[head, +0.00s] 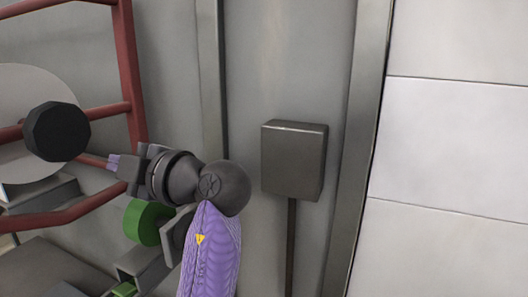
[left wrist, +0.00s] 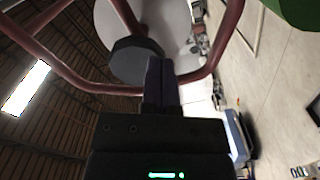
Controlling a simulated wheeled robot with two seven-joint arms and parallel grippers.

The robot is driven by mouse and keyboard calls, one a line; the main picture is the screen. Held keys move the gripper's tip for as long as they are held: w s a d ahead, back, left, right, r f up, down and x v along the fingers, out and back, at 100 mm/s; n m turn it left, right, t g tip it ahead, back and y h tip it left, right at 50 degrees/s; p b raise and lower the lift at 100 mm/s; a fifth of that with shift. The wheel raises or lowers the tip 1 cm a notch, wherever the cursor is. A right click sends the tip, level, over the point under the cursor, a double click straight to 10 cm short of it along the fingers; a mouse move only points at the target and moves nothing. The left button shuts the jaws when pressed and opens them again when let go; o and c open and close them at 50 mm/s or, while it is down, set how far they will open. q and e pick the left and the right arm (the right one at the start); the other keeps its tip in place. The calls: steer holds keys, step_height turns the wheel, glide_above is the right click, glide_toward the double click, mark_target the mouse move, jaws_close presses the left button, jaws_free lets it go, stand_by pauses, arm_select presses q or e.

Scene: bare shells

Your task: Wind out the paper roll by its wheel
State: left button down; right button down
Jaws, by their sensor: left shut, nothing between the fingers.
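A red wheel with a tubular rim (head: 132,62) and spokes stands at the left of the head view, partly cut off. A black many-sided hub (head: 57,131) is at its middle. A pale round disc (head: 38,82), perhaps the paper roll's end, is behind the hub. My left gripper (head: 112,161) is shut and empty, its purple fingertips close to the lower right rim and a spoke. Contact cannot be told. In the left wrist view the shut fingers (left wrist: 160,68) show in front of the rim (left wrist: 205,78), beside the hub (left wrist: 137,60). My right gripper is not in view.
A green round part (head: 149,222) is below my left wrist, near grey machine parts. A grey box (head: 293,160) on a post is right of the wrist. Pale wall panels (head: 450,140) fill the right side.

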arm_select(q)
steer(key=x, duration=0.5)
steer(key=shift+r, duration=0.1)
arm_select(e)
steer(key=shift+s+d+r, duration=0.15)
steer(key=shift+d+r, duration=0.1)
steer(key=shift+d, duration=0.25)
arm_select(q)
steer(key=shift+a, duration=0.15)
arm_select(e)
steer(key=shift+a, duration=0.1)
arm_select(q)
steer(key=shift+r, duration=0.3)
